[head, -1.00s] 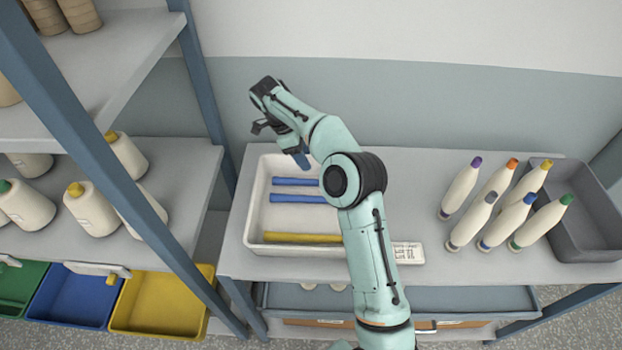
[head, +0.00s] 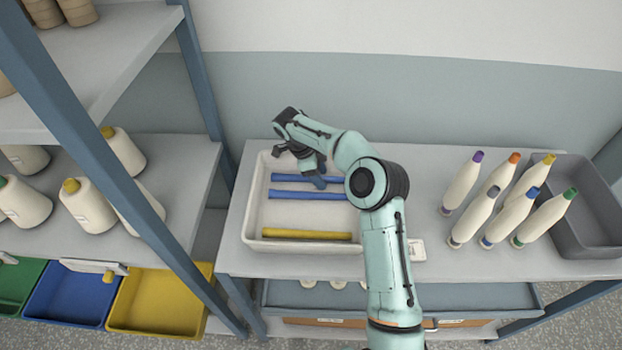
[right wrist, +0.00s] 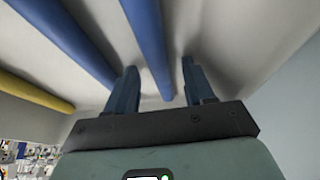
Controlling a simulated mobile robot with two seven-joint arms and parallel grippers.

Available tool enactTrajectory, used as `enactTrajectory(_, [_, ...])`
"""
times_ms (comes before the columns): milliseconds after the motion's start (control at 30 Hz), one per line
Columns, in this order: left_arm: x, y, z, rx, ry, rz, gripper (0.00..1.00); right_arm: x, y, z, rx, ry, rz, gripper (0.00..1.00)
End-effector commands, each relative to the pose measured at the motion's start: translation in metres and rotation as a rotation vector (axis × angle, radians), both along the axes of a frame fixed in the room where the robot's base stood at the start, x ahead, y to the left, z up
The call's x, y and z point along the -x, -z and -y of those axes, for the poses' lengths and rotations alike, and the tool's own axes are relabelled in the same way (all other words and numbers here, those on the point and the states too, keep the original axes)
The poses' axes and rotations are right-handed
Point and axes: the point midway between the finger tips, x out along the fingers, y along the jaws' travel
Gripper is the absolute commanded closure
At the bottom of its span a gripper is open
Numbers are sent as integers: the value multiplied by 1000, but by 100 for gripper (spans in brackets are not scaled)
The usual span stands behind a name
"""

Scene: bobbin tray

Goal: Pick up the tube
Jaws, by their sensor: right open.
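Two blue tubes lie side by side in the white tray, the far one (head: 290,178) nearer the wall and the near one (head: 300,195) just in front. A yellow tube (head: 305,235) lies at the tray's front. My right gripper (head: 317,180) is open and empty, over the tray by the far blue tube. In the right wrist view, the far blue tube (right wrist: 151,40) runs in line with the gap between my fingers (right wrist: 160,68); I cannot tell how far apart they are in depth. The near blue tube (right wrist: 68,42) and yellow tube (right wrist: 30,91) lie left. My left gripper is not in view.
The white tray (head: 247,215) stands at the left of the grey shelf. Several cones with coloured tips (head: 510,215) and an empty grey bin (head: 590,240) stand at the right. A blue rack post (head: 205,75) rises left of the tray.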

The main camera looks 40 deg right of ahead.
Motion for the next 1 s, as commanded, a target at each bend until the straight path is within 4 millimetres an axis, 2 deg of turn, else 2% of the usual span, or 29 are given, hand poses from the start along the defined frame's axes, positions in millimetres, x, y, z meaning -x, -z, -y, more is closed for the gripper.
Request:
enactTrajectory(67, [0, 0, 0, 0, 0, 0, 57, 0, -1, 0, 0, 0, 0, 47])
enactTrajectory(233, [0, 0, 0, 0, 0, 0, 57, 0, -1, 0, 1, 1, 0, 99])
enactTrajectory(733, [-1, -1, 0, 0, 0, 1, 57, 0, -7, 0, 2, 1, 1, 100])
enactTrajectory(867, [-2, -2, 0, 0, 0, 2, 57, -1, -20, 0, 3, 2, 2, 100])
enactTrajectory(1000, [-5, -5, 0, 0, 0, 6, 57, -2, -48, 0, 4, 2, 6, 100])
